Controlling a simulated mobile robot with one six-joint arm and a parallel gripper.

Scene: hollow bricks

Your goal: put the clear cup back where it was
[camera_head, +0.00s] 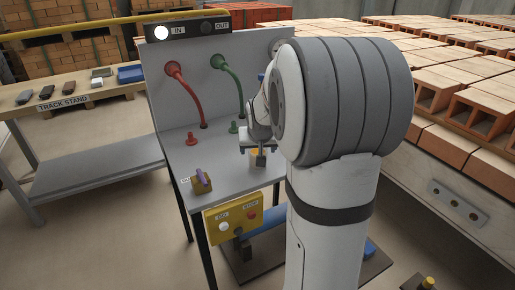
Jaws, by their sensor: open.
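My gripper (257,148) is over the grey metal table (217,165), mostly hidden behind my own arm. It is open, pointing down. A small tan block-like thing (257,159) shows right below it; I cannot tell whether the fingers touch it. I cannot make out a clear cup anywhere in this view; my arm covers the right part of the table.
Red (187,95) and green (230,85) hoses run from the back panel to the table. A purple-topped knob (201,181) and a yellow button box (237,215) are at the front. Bricks (455,100) fill the right; a track stand (75,93) is left.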

